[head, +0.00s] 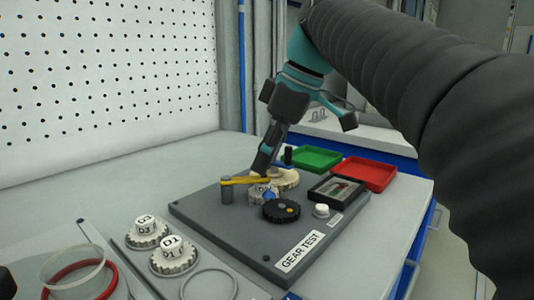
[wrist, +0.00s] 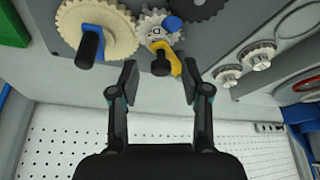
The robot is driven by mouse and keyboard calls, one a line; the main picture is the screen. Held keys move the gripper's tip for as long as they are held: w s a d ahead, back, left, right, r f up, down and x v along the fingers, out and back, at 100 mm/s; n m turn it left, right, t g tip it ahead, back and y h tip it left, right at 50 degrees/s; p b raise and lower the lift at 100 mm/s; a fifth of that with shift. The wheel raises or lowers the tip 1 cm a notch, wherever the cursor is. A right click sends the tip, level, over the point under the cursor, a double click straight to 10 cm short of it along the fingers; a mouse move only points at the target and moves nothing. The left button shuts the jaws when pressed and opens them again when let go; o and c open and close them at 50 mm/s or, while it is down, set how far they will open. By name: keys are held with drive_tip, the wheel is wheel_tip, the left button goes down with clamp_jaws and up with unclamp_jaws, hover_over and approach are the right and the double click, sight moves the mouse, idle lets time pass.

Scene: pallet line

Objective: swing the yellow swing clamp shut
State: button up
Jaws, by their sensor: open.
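The yellow swing clamp (head: 246,180) is a flat yellow arm at a short grey post (head: 227,190) on the dark grey gear test board (head: 205,205). In the wrist view the yellow arm (wrist: 174,62) shows beside a dark post top (wrist: 161,66), close to a small pale gear (wrist: 150,24) with a blue knob (wrist: 172,23). My gripper (head: 263,170) is open over the back part of the board. In the wrist view its fingertips (wrist: 162,80) stand apart on either side of the post and yellow arm, apparently without contact. The head view hides part of the clamp's surroundings behind the gripper.
A large cream gear (wrist: 100,28) with a black post (wrist: 88,50) and blue arm is beside the clamp. A black gear (head: 281,211) is in front. Green (head: 315,159) and red (head: 371,173) trays stand behind. A pegboard wall (head: 105,70) is at left.

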drive_tip(key=w+v, duration=0.1)
drive_tip(key=v, duration=0.6)
drive_tip(key=shift+s+r, duration=0.2)
drive_tip(key=shift+s, duration=0.35)
drive_tip(key=shift+d, duration=0.1)
